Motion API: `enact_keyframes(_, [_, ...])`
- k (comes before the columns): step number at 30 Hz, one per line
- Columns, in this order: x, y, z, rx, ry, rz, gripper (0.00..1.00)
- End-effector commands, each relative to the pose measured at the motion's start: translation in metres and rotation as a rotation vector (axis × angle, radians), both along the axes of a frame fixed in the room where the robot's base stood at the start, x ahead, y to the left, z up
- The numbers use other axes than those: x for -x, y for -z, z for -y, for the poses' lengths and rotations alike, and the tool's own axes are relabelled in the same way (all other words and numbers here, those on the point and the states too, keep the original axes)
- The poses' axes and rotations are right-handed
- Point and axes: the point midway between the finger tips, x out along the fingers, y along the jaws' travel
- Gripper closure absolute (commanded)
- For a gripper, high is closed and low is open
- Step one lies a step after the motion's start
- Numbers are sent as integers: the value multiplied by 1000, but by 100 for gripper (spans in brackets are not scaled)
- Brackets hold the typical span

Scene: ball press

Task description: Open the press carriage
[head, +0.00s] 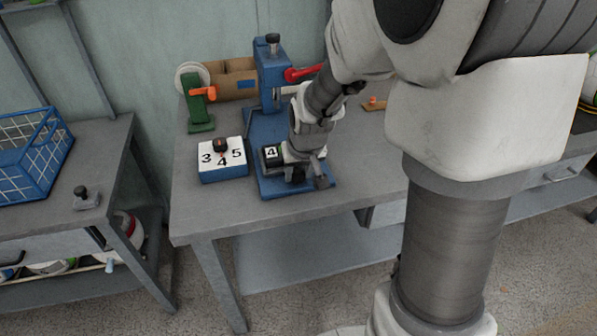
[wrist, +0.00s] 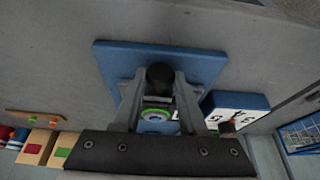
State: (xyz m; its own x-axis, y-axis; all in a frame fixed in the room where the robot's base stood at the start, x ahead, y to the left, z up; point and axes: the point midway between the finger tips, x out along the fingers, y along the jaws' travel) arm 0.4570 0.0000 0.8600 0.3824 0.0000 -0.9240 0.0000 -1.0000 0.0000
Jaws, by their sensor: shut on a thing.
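The blue press (head: 271,75) stands on the table with a red lever (head: 301,73) at its side. Its blue base plate (head: 268,187) reaches toward the table's front edge and also shows in the wrist view (wrist: 206,64). The dark carriage (head: 269,161) with a white "4" mark sits on the plate, partly hidden by my wrist. My gripper (head: 306,180) is low over the front of the plate. In the wrist view my gripper (wrist: 160,80) is shut on a black knob (wrist: 160,73). A green and white round part (wrist: 156,115) shows between the fingers. How far the carriage is out is unclear.
A blue box with a numbered white top and a dial (head: 222,162) stands just left of the press. Behind it are a green stand with an orange handle (head: 201,108) and a cardboard box (head: 234,77). A blue wire basket (head: 35,160) is on the left table.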

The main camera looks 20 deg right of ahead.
Motion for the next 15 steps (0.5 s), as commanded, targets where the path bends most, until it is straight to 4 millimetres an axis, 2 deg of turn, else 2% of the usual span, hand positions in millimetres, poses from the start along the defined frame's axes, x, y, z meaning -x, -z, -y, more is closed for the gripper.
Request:
enact_keyframes(2, [0, 0, 0, 0, 0, 1, 100])
enact_keyframes(3, [0, 0, 0, 0, 0, 1, 51])
enact_keyframes(6, [0, 0, 0, 0, 0, 1, 33])
enact_keyframes(7, [0, 0, 0, 0, 0, 1, 29])
enact_keyframes(15, [0, 0, 0, 0, 0, 1, 29])
